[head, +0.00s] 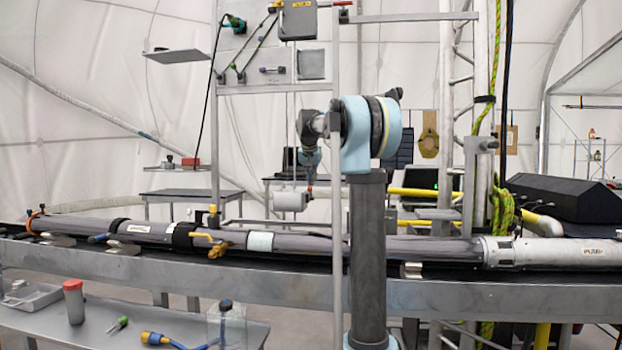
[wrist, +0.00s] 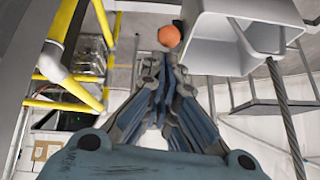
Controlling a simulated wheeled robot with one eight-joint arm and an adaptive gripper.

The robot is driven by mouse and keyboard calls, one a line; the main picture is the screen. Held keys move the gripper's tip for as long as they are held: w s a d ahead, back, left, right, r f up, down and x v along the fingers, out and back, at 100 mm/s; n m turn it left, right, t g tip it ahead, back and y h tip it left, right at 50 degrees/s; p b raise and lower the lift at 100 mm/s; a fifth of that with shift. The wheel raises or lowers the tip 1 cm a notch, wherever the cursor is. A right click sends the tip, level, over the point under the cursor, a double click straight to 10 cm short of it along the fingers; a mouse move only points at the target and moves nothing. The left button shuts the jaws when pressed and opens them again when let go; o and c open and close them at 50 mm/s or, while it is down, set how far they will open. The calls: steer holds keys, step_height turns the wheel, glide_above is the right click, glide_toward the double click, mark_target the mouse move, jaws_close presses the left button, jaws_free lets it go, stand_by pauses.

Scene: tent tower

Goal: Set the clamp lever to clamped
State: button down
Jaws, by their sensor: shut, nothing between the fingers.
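An orange ball knob (wrist: 169,37) shows in the wrist view just beyond my fingertips, beside a pale grey box-like housing (wrist: 235,40). It looks like the end of the clamp lever, but the lever's arm and its setting are hidden. In the head view the housing (head: 291,201) hangs at mid-height, right below and beside my gripper (head: 310,184). My gripper (wrist: 165,72) points at the knob with its fingers together and empty. I cannot tell whether the fingertips touch the knob.
A steel cable (wrist: 285,115) runs close to the housing on the right. Yellow pipes (wrist: 75,90) lie to the left in the wrist view. A long grey pipe (head: 405,248) with a yellow-handled valve (head: 208,237) lies on a beam. A low bench (head: 105,318) holds small items.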

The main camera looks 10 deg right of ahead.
stand_by(0.3)
steer(key=shift+s+a+f, duration=0.25)
steer(key=shift+s+f, duration=0.1)
steer(key=shift+s, duration=0.3)
